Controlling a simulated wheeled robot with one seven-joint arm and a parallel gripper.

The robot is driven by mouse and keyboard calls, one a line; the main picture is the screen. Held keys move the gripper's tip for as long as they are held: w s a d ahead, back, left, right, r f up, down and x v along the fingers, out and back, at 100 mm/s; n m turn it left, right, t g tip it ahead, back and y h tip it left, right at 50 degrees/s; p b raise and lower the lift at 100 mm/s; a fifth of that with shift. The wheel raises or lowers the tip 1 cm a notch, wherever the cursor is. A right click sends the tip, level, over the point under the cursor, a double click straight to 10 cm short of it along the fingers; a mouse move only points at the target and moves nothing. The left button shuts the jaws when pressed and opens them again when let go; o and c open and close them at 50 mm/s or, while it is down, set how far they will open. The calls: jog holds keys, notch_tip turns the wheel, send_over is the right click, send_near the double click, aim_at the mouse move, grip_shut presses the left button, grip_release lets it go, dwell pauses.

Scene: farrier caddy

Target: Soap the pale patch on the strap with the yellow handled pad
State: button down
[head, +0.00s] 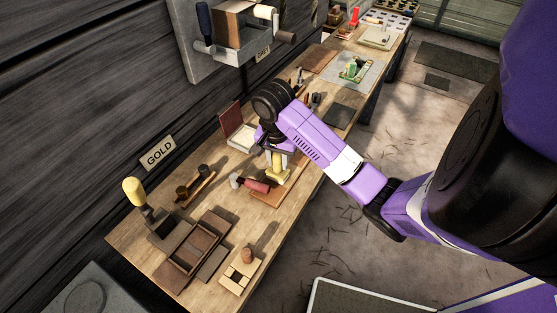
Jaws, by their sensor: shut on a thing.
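My gripper (275,148) is over the middle of the workbench, pointing down and shut on a yellow-handled thing, which looks like the pad (278,167). The yellow part shows just below the jaws, and its lower end is close to a brown strip (291,192), which may be the strap on its board. I cannot tell whether the pad touches it. The pale patch is not distinguishable; the gripper and pad may hide it.
A red-handled tool (254,185) lies just left of the pad. Brown trays (200,240) and a pale block set (240,272) lie in front. A dark mat (342,116) lies behind.

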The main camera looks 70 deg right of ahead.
jog(key=shift+s+d, duration=0.2)
jog(key=shift+d, duration=0.55)
jog(key=shift+s+d, duration=0.15)
jog(key=shift+d, duration=0.6)
jog(key=shift+s+d, duration=0.2)
jog(key=shift+d, duration=0.55)
jog(key=shift+w+a+r+p, duration=0.1)
jog(key=shift+w+a+p, duration=0.15)
jog(key=shift+a, duration=0.5)
jog(key=shift+w+a+f+p, duration=0.1)
jog(key=shift+a+p, duration=0.15)
jog(key=shift+a, duration=0.55)
jog(key=shift+w+a+r+p, duration=0.1)
jog(key=shift+w+a+p, duration=0.15)
jog(key=shift+a, duration=0.5)
jog(key=shift+s+d, duration=0.2)
jog(key=shift+d, duration=0.55)
jog(key=shift+s+d, duration=0.2)
jog(key=shift+d, duration=0.6)
jog(key=shift+s+d, duration=0.2)
jog(key=shift+d, duration=0.55)
jog(key=shift+p, duration=0.3)
jog(key=shift+w+a+p, duration=0.2)
jog(key=shift+a, duration=0.55)
jog(key=shift+w+a+p, duration=0.15)
jog(key=shift+a+p, duration=0.05)
jog(key=shift+a, duration=0.6)
jog(key=shift+w+a+p, duration=0.2)
jog(key=shift+a, duration=0.55)
